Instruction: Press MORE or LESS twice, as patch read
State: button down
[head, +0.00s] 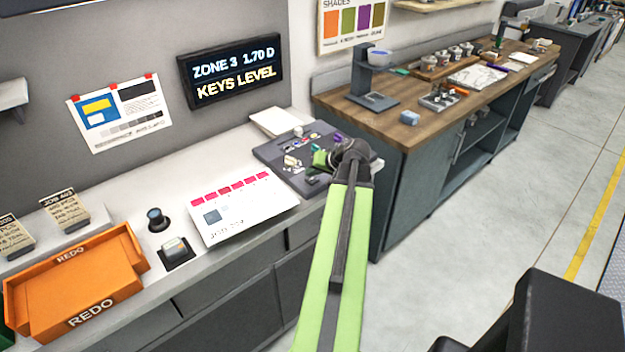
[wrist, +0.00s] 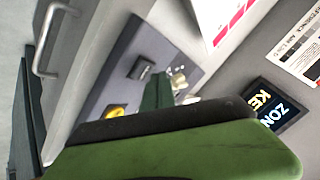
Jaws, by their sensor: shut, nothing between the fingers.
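A dark key console (head: 268,152) lies on the grey counter, with several small keys and coloured parts. MORE and LESS labels are not readable. My gripper (head: 321,159) is shut and empty, over the right part of the console, and my arm hides some of it. In the wrist view the green fingers (wrist: 158,92) show over the console panel (wrist: 125,60), near a dark square key (wrist: 141,68), a yellow round part (wrist: 114,111) and pale keys (wrist: 180,78). Whether they touch is unclear. A printed sheet (head: 243,215) with a row of pink-red patches lies left of the console.
A wall display (head: 230,70) reads "ZONE 3 1.70 D" and "KEYS LEVEL". Left on the counter are an orange REDO tray (head: 115,290), a small grey device (head: 176,252) and a dark round piece (head: 157,219). A wood-topped bench (head: 400,128) stands right, with open floor beyond.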

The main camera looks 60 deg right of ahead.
aim_at(312, 180)
jog(key=shift+f+b, duration=0.65)
jog(key=shift+f, duration=0.05)
dwell(0.5)
jog(key=shift+r, duration=0.1)
jog(key=shift+r+p, duration=1.05)
jog(key=shift+p, duration=0.1)
notch_tip(312, 180, up, 5)
jog(key=p, duration=0.5)
dwell(2.0)
